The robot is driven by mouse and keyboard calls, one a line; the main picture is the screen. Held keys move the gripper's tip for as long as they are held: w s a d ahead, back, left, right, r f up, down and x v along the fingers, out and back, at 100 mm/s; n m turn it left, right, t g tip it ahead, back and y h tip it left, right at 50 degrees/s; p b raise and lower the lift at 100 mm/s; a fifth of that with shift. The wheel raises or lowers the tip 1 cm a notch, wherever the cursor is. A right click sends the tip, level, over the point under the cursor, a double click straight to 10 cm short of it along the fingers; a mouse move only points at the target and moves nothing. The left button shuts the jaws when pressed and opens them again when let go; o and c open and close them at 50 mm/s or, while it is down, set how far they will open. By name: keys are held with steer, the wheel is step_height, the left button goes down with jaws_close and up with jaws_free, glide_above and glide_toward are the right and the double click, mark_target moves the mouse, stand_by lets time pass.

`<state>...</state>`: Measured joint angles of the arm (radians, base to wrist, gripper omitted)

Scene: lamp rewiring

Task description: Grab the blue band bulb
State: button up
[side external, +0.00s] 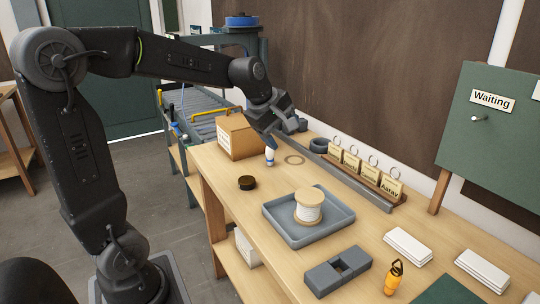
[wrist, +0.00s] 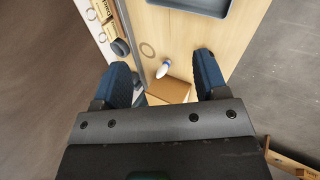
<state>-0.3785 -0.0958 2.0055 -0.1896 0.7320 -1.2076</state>
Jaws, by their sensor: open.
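The blue band bulb (side external: 270,156) is a small white bulb with a blue band, on the wooden table just right of the cardboard box in the side view.
The cardboard box (side external: 237,139) stands close beside the bulb. A thin ring (side external: 294,160), a dark coil (side external: 319,145) and a tag rack (side external: 366,180) lie to the right. A grey tray (side external: 322,236) with a spool (side external: 309,206) and a dark round cap (side external: 247,183) are nearer the front.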

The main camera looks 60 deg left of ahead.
steer(key=w+a+f+n, duration=0.2)
steer(key=w+a+n, duration=0.2)
steer(key=a+n, duration=0.25)
steer(key=w+a+f+n, duration=0.3)
steer(key=a+n, duration=0.2)
steer(key=a, duration=0.3)
steer(key=n+y, duration=0.2)
steer(key=n, duration=0.7)
glide_toward(268, 148)
steer(key=shift+n, duration=0.35)
steer(key=x, duration=1.1)
steer(key=shift+f, duration=0.2)
steer(key=shift+w+a+f, duration=0.2)
steer(key=shift+w+f, duration=0.15)
steer(key=shift+f, duration=0.1)
steer(key=shift+c, duration=0.3)
steer(key=c, duration=0.9)
